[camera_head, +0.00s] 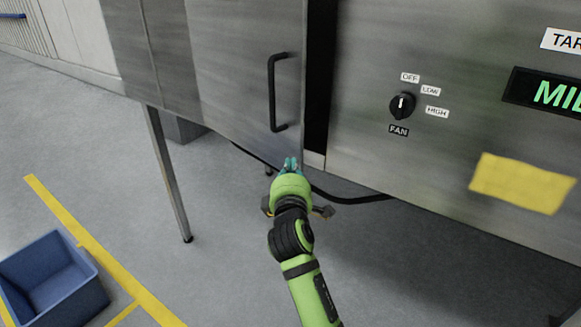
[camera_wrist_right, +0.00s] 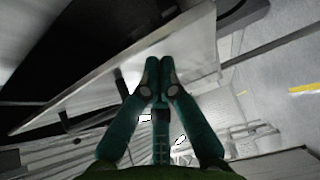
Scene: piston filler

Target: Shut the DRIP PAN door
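A grey metal door (camera_head: 235,75) with a black bar handle (camera_head: 275,92) stands ajar on the cabinet front. A dark gap (camera_head: 317,90) shows between its right edge and the fixed panel. No DRIP PAN label is readable in view. My right gripper (camera_head: 291,163) is by the door's lower right corner, below the handle. In the right wrist view its teal fingertips (camera_wrist_right: 159,66) are together with nothing seen between them, in front of the door's pale panel and edge (camera_wrist_right: 120,62). I cannot tell whether they touch it. My left gripper is not in view.
The fixed panel (camera_head: 450,150) right of the gap carries a fan knob (camera_head: 402,106), a yellow note (camera_head: 522,183) and a green display (camera_head: 550,92). A metal leg (camera_head: 169,175) and black cable (camera_head: 350,200) are below. A blue bin (camera_head: 55,283) stands on the floor at left.

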